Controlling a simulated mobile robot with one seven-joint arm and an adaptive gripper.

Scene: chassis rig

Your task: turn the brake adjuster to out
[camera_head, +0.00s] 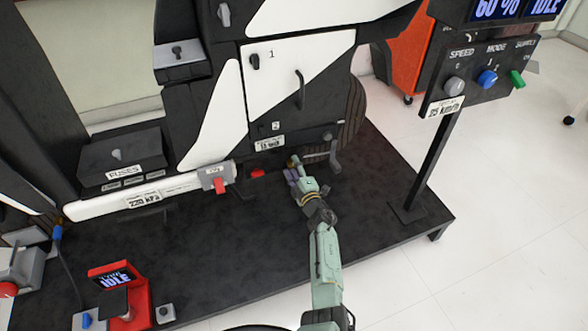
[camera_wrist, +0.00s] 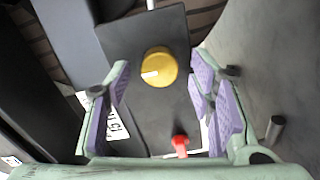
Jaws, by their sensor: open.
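A round yellow knob (camera_wrist: 158,66) with a white mark on its left side sits on a dark grey panel (camera_wrist: 135,35) in the wrist view; I take it as the brake adjuster. My gripper (camera_wrist: 161,72) is open, its purple-padded fingers on either side of the knob in that view. I cannot tell whether they touch it. In the head view, my gripper (camera_head: 296,174) is low at the chassis, by the black platform. The label near the left finger is partly covered.
A red part (camera_wrist: 180,145) shows below the knob in the wrist view, with a grey cylinder (camera_wrist: 274,130) at right. A post with a control panel (camera_head: 485,75) stands further right.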

